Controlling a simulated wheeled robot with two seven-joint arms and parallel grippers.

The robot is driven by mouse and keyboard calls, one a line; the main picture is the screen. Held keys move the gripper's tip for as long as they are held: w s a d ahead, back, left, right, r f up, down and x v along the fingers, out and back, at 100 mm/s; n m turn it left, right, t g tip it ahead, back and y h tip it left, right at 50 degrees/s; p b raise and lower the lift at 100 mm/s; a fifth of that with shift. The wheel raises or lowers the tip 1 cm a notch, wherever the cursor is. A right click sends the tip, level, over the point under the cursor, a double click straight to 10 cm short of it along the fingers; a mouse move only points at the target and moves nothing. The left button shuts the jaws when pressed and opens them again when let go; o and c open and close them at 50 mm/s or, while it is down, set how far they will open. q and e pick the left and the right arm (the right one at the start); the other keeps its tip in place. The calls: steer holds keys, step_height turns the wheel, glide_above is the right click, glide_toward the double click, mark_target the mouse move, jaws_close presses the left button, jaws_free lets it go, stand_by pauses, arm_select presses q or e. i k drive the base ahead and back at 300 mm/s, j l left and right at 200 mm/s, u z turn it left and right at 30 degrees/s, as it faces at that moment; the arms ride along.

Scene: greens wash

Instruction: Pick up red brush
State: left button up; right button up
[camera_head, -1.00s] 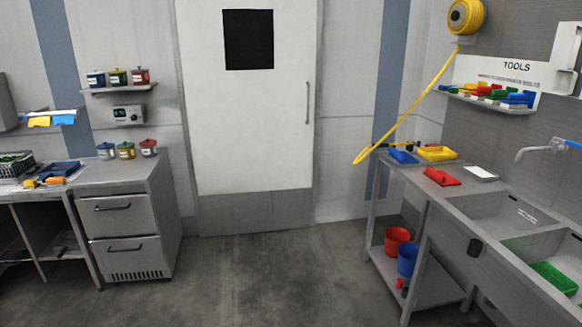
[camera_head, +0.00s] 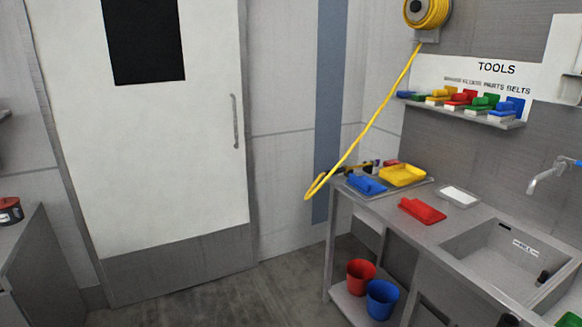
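A red brush (camera_head: 422,210) with a raised handle lies on the steel counter (camera_head: 385,224), left of the sink. Another red brush-like block (camera_head: 461,98) sits among several coloured ones on the wall shelf under the TOOLS sign. A blue brush (camera_head: 367,184) lies farther back on the counter, on a tray. Neither of my grippers shows in the head view.
The sink (camera_head: 505,262) is to the right. Red (camera_head: 361,276) and blue (camera_head: 382,299) buckets stand on the lower shelf. A yellow hose (camera_head: 372,118) hangs to the counter's left end. Floor in front of the door is clear.

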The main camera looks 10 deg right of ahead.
mark_target(458, 103)
steer(key=i+z, duration=0.45)
steer(key=i+j+z, duration=0.15)
steer(key=i+z, duration=0.15)
steer(key=z, duration=0.15)
steer(key=i+j+z, duration=0.25)
steer(key=z, duration=0.25)
steer(key=i+j+z, duration=0.45)
steer(key=k+l, duration=0.05)
steer(key=k, duration=0.05)
